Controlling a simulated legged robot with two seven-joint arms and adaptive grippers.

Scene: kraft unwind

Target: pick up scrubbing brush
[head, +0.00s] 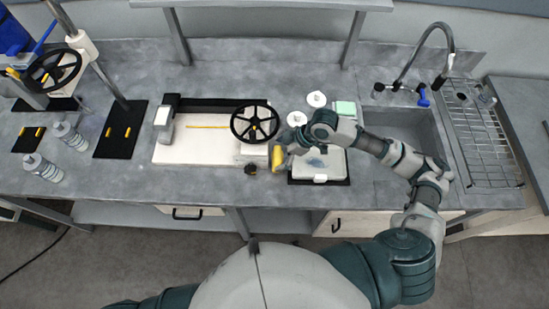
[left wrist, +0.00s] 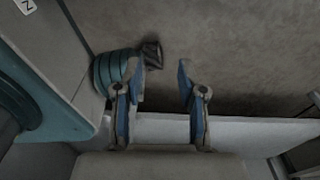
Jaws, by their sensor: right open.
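A small blue item (head: 423,97), which looks like the scrubbing brush, stands on the sink's back edge beside the tap; it is too small to make out bristles. My right gripper (head: 280,150) is open over the worktop near the white tray, well left of the blue item and apart from it. A yellow piece (head: 277,157) shows at its fingers; I cannot tell whether it lies between or behind them. My left gripper (left wrist: 158,85) is open and empty above the floor in the left wrist view; it is outside the head view.
The sink (head: 395,124) has a tall curved tap (head: 449,50) and a wire rack (head: 482,135) to its right. A green-and-white sponge (head: 345,108) and white discs (head: 316,99) lie behind my right arm. A black handwheel (head: 254,122) stands left of my right gripper.

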